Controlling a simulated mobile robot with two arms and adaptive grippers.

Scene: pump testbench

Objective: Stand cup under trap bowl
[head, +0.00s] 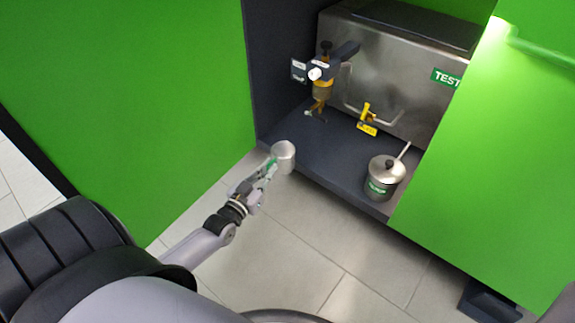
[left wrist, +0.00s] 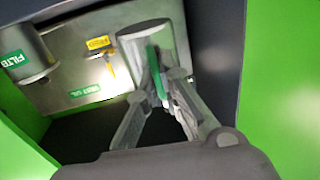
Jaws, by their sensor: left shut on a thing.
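A grey metal cup (head: 283,152) is in my left gripper (head: 270,168), in front of the cabinet's dark shelf in the head view. In the left wrist view the cup (left wrist: 138,42) is between the fingers of the left gripper (left wrist: 160,78), which is shut on it. A green strip shows at the fingers. The trap bowl (head: 322,89) appears as an amber part under a grey fitting, up and to the right of the cup, with a small fitting below it. The cup is apart from the bowl. My right gripper is not in view.
A lidded metal pot (head: 385,180) with a green label stands at the shelf's right front. A yellow-tagged valve (head: 367,120) is on the steel test box (head: 405,75). Green panels (head: 130,90) flank the opening. The dark shelf (head: 325,160) is bare below the bowl.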

